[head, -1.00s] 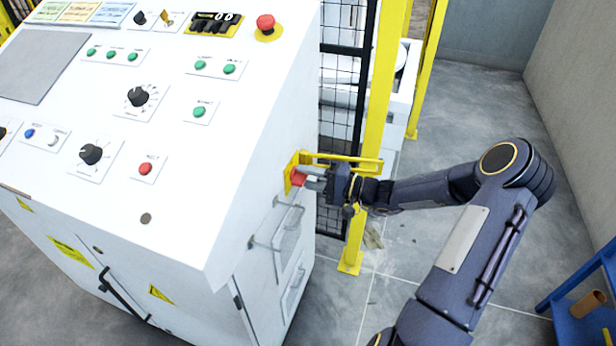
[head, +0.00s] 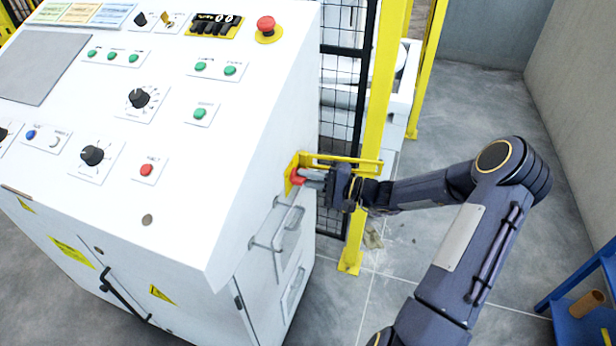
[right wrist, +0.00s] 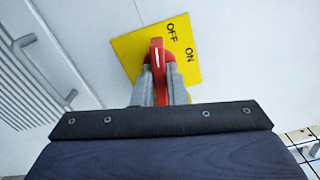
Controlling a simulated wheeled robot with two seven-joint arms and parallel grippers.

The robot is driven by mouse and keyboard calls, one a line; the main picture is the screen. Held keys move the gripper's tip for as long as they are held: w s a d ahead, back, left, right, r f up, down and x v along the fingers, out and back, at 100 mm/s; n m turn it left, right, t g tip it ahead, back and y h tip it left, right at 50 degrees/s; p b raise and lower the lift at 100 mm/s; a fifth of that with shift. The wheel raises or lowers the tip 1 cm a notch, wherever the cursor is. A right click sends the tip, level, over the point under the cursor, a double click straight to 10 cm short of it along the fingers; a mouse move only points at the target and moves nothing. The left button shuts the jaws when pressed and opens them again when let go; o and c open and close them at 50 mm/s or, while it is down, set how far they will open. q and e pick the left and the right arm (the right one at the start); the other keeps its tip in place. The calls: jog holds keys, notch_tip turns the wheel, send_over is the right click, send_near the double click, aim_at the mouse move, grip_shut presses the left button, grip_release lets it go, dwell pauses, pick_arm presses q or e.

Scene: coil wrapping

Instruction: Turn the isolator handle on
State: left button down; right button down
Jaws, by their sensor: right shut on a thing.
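The isolator handle (head: 297,177) is red and sits on a yellow plate (head: 291,165) on the right side of the white cabinet. In the right wrist view the handle (right wrist: 157,56) stands out from the yellow plate (right wrist: 130,50), which reads OFF and ON. Its upper end lies closer to OFF than to ON. My right gripper (head: 313,179) is shut on the handle; in the right wrist view its grey fingers (right wrist: 161,86) flank the handle on both sides. My left gripper is not in view.
The white cabinet's sloping panel (head: 190,130) carries buttons and knobs. Metal pull handles (head: 278,228) project below the isolator. A yellow post (head: 376,130) and black mesh fence (head: 343,100) stand close behind my right gripper. A blue shelf (head: 585,305) is at lower right.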

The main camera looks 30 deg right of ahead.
jog(key=shift+m+p, duration=3)
jog(key=shift+m, duration=4.6)
jog(key=c, duration=1.5)
grip_release()
jog(key=shift+o, duration=0.2)
jog(key=b+v, duration=0.1)
jog(key=v, duration=0.7)
